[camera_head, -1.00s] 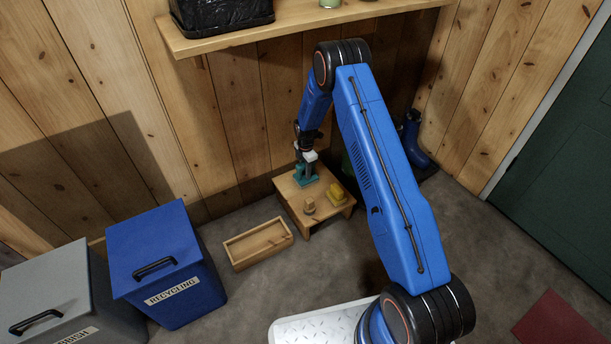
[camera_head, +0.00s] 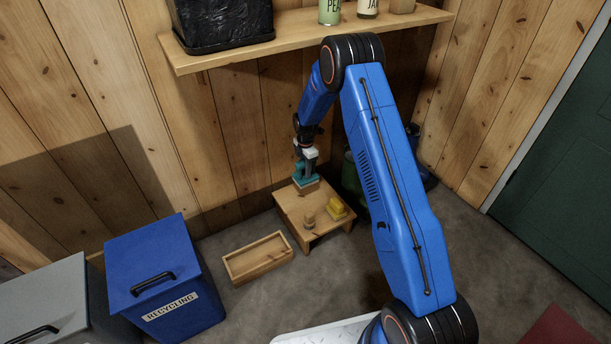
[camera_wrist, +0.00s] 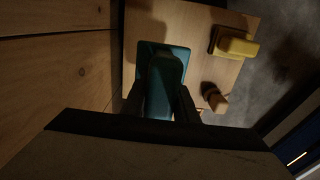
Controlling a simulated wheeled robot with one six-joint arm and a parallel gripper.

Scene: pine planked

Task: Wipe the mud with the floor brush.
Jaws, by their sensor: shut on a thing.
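My gripper (camera_head: 305,160) is shut on a teal brush (camera_head: 305,174) with a raised handle and a tan underside. The brush is over the back part of a low wooden stool (camera_head: 295,211), seemingly a little above its top. In the wrist view, the brush (camera_wrist: 164,75) is between the fingers of my gripper (camera_wrist: 160,106), which grip its handle. A yellow brush-like thing (camera_head: 336,209) and a small tan wooden piece (camera_head: 309,218) stand on the stool in front of it. I cannot make out any mud for certain.
A shallow wooden box (camera_head: 243,273) lies on the floor left of the stool. A blue recycling bin (camera_head: 190,304) and a grey bin (camera_head: 45,290) stand further left. A shelf (camera_head: 300,42) juts from the wall above. Grey floor is clear in front of the stool.

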